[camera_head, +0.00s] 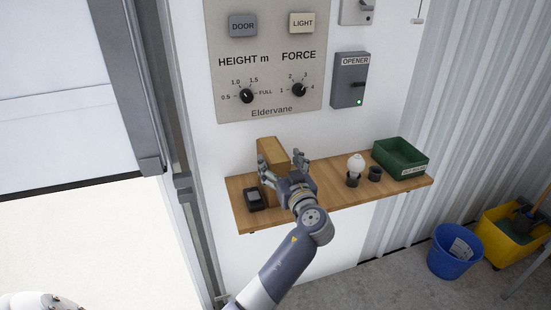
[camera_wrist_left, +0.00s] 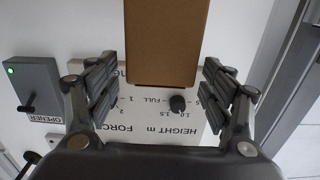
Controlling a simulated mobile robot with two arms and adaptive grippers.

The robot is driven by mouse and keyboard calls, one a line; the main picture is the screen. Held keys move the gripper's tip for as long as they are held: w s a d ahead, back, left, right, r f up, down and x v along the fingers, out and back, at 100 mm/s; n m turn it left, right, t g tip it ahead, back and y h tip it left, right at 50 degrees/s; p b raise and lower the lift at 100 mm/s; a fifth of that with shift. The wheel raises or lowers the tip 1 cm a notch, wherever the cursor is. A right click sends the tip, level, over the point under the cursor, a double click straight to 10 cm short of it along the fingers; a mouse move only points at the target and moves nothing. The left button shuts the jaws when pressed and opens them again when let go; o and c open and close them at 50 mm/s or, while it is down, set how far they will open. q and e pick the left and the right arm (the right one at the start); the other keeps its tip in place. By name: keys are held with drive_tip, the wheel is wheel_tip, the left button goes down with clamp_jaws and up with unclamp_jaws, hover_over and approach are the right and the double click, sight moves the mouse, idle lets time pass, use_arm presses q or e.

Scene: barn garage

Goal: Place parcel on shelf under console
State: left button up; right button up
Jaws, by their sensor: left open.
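The parcel, a brown cardboard box (camera_head: 270,146), stands upright on the wooden shelf (camera_head: 341,189) under the console (camera_head: 262,58), towards the shelf's left end. My left gripper (camera_head: 283,162) is in front of the parcel, its two fingers spread. In the left wrist view the parcel (camera_wrist_left: 166,40) lies between the open fingers, with a gap visible on each side. The gripper hides the parcel's lower part in the head view. My right gripper is not in view.
A small dark device (camera_head: 254,198) lies at the shelf's left end. A white bulb (camera_head: 355,165), a dark cup (camera_head: 375,173) and a green bin (camera_head: 400,158) stand to the right. A blue bucket (camera_head: 456,252) and a yellow bucket (camera_head: 507,236) are on the floor.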

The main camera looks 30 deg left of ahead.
use_arm(q)
drive_tip(key=b+v, duration=0.2)
drive_tip(key=v, duration=0.4)
drive_tip(key=d+f+m+t+h, duration=0.1)
drive_tip(key=d+f+m+h, duration=0.4)
drive_tip(key=f, duration=0.4)
drive_tip(key=d+f+m+t+h, duration=0.1)
drive_tip(key=d+f+m+h, duration=0.35)
drive_tip(key=f, duration=0.35)
drive_tip(key=s+d+f+m+g+h, duration=0.15)
drive_tip(key=s+f, duration=0.25)
drive_tip(key=f, duration=0.5)
drive_tip(key=s+f+g+h, duration=0.1)
drive_tip(key=s+f+g, duration=0.1)
drive_tip(key=s+f, duration=0.5)
drive_tip(key=s+d+f+m+g+h, duration=0.1)
drive_tip(key=s+f+g, duration=0.1)
drive_tip(key=f, duration=1)
drive_tip(key=s+a+f+g, duration=0.2)
drive_tip(key=s+f+g, duration=0.2)
drive_tip(key=s+f, duration=1.15)
drive_tip(key=s+a+f+g, duration=0.1)
drive_tip(key=s+a+f, duration=0.1)
drive_tip(key=s, duration=0.9)
drive_tip(key=s+a+f+g, duration=0.2)
drive_tip(key=s+f, duration=0.2)
drive_tip(key=s, duration=0.8)
drive_tip(key=shift+s+f, duration=0.2)
